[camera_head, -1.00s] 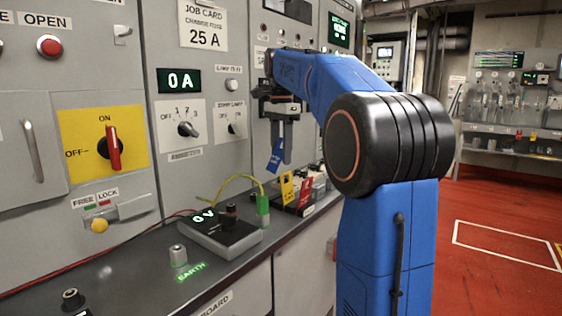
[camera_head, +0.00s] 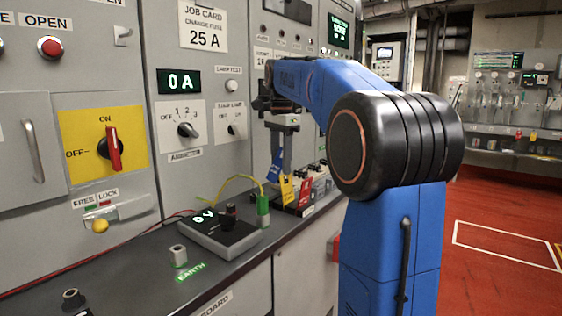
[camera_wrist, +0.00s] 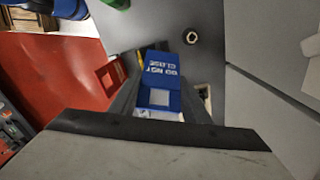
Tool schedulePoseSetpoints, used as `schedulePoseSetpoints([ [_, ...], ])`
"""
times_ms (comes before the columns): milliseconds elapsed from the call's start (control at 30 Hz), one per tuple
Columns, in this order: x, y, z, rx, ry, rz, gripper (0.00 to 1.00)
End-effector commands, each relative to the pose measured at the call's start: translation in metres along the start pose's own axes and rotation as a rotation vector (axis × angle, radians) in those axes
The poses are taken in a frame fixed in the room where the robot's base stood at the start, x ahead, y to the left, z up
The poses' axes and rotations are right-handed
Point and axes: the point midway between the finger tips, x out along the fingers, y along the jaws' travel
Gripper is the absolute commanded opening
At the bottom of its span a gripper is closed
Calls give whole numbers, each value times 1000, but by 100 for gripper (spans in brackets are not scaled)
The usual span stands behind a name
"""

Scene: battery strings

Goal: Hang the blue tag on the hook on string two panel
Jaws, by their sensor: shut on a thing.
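The blue tag (camera_head: 273,168) hangs from my gripper (camera_head: 281,158), which is shut on it, above the back of the bench. In the wrist view the blue tag (camera_wrist: 160,90) shows white lettering reading "DO NOT CLOSE" and sits between the fingers. The tag is clear of the panel face, as far as I can tell. A small hook (camera_head: 122,33) is on the grey panel at the upper left, beside the OPEN button. I cannot read which string that panel is. Any hook behind my arm is hidden.
A yellow tag (camera_head: 286,188) and a red tag (camera_head: 305,192) stand on the bench below my gripper. Open red floor (camera_head: 490,225) lies to the right.

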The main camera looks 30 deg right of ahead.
Motion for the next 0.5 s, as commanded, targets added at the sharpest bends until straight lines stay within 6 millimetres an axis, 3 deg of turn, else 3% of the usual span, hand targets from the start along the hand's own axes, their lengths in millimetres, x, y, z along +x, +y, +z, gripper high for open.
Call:
schedulePoseSetpoints([
  [67, 10, 0, 0, 0, -6, 20, 1],
  [100, 11, 0, 0, 0, -6, 21, 45],
  [167, 11, -1, 0, 0, -6, 22, 60],
  [500, 12, -1, 0, 0, -8, 24, 62],
])
